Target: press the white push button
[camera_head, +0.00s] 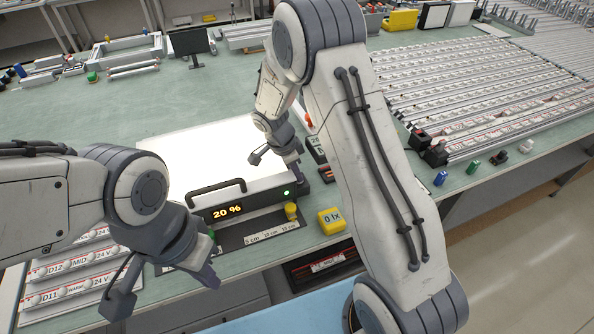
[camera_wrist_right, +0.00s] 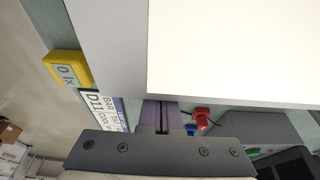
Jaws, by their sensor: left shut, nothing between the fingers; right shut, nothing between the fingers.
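I cannot clearly make out a white push button in either view. A small white piece (camera_head: 526,147) lies on the bench at the right, too small to identify. The lightbox (camera_head: 236,183) has a bright white top; its front has a "20 %" display (camera_head: 227,211) and a green light (camera_head: 287,193). My left gripper (camera_head: 209,277) is shut, in front of the lightbox's left part. My right gripper (camera_head: 298,173) is shut at the lightbox's right edge. In the right wrist view its closed fingers (camera_wrist_right: 162,116) are beside the box's edge, touching nothing clearly.
A yellow "0 lx" meter (camera_head: 331,220) stands right of the lightbox. A yellow knob (camera_head: 291,210) is at its front. A red piece (camera_wrist_right: 202,118) is near my right fingers. My right arm hides the bench behind it. Lamp strips (camera_head: 470,85) fill the back right.

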